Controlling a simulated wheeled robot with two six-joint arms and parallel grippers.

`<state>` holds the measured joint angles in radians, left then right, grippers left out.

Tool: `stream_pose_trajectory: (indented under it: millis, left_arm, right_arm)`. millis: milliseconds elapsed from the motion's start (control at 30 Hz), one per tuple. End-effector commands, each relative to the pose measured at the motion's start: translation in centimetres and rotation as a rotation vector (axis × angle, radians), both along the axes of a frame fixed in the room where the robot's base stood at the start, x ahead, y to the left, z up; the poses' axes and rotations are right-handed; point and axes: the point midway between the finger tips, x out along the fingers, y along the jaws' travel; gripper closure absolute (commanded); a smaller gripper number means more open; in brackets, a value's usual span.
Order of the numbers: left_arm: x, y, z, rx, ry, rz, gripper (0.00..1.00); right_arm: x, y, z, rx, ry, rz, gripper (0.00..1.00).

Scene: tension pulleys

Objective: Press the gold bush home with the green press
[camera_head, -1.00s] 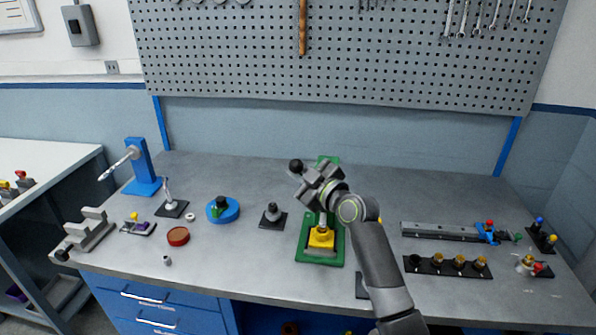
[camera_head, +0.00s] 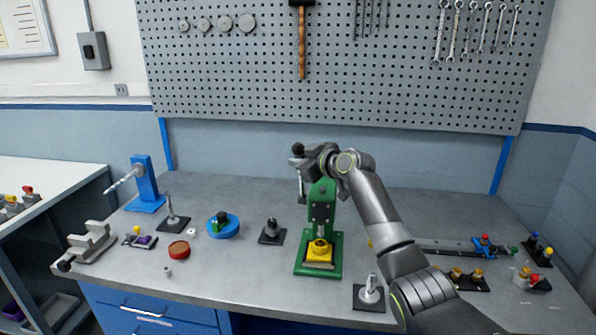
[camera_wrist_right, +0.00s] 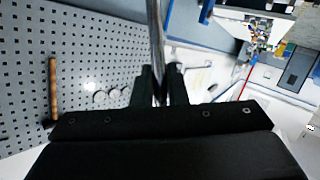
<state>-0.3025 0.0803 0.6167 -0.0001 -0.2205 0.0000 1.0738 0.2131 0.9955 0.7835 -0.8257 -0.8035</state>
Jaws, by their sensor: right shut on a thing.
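The green press (camera_head: 322,192) stands upright near the middle of the bench. Its green base (camera_head: 301,268) carries a yellow block (camera_head: 320,257). A small gold bush (camera_head: 319,243) shows at the top of the block, under the press's ram; how deep it sits is too small to tell. My right gripper (camera_head: 309,165) is above and behind the press head, shut on the lever just below its black ball knob (camera_head: 298,149). In the right wrist view the fingers (camera_wrist_right: 161,88) close around the lever's metal rod (camera_wrist_right: 155,35). My left gripper is out of view.
A black stand with a metal peg (camera_head: 370,292) is front right of the press. Another dark stand (camera_head: 272,231) and a blue round fixture (camera_head: 222,226) lie to its left. A long grey rail (camera_head: 448,247) and a black rack (camera_head: 470,280) lie to the right, partly behind my arm.

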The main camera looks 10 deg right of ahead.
Motion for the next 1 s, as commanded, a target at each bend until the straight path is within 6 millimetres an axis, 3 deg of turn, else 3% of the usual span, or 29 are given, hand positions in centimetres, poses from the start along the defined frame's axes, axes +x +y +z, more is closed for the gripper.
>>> stream_pose_trajectory:
  millis: [200,433,467,633,1000]
  left_arm:
    - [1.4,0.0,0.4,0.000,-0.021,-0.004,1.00]
    - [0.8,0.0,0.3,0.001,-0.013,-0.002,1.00]
    - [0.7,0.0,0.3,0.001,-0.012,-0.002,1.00]
    - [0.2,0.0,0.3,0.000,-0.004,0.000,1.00]
    - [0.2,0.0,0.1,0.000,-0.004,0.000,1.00]
  right_arm:
    - [0.4,-0.1,0.5,0.019,0.048,-0.001,1.00]
    - [0.4,-0.2,0.6,0.019,0.044,-0.003,1.00]
    - [0.4,-0.2,0.6,0.019,0.044,-0.003,0.86]
    - [0.4,-0.2,0.6,0.018,0.044,-0.001,0.66]
    - [0.1,-0.3,0.5,0.016,0.044,-0.001,0.66]
